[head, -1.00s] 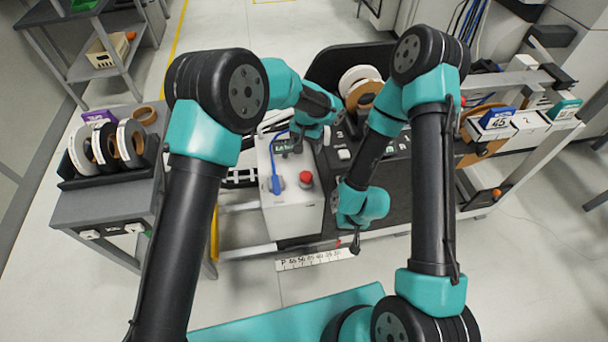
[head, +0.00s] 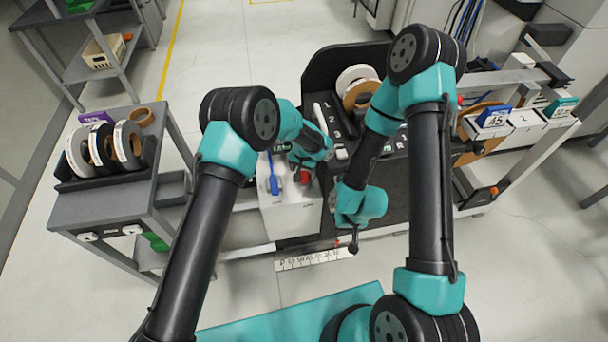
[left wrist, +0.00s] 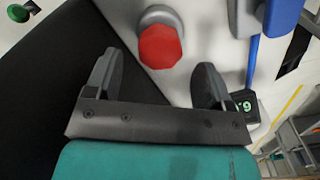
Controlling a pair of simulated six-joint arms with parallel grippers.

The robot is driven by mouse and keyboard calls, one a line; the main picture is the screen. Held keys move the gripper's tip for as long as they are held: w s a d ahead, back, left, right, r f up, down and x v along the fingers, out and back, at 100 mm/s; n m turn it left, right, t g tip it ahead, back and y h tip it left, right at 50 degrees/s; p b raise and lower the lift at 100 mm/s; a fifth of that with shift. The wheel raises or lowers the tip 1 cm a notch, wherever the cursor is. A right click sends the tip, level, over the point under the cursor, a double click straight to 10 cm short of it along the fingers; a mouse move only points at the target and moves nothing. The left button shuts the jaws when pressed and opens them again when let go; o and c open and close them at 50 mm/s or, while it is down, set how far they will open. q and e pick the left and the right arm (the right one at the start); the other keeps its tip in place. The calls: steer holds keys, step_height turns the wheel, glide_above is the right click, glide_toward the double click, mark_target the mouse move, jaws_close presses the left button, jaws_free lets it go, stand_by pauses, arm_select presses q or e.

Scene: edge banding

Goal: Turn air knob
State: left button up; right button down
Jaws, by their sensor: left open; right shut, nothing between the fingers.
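A red faceted knob (head: 303,177) on a grey collar stands on the white control box (head: 290,215), partly covered by my left arm in the head view. In the left wrist view the red knob (left wrist: 160,46) appears between and just beyond the fingertips of my left gripper (left wrist: 158,66), which is open and empty. I cannot tell whether they touch. A blue lever-like handle (head: 274,184) is beside the knob; it also shows in the left wrist view (left wrist: 282,16). No readable label marks either as the air knob. My right gripper (head: 353,243) is shut and empty, low before the black panel.
A black machine panel (head: 400,195) with buttons adjoins the box on the right. A small green-digit display (left wrist: 242,104) and a green button (left wrist: 20,11) show in the left wrist view. A cart (head: 95,210) with tape rolls stands left.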

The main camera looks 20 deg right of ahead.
mark_target(304, 175)
arm_select(q)
steer(key=shift+f, duration=1.65)
steer(key=c, duration=0.9)
steer(key=shift+n, duration=1)
steer(key=o, duration=0.9)
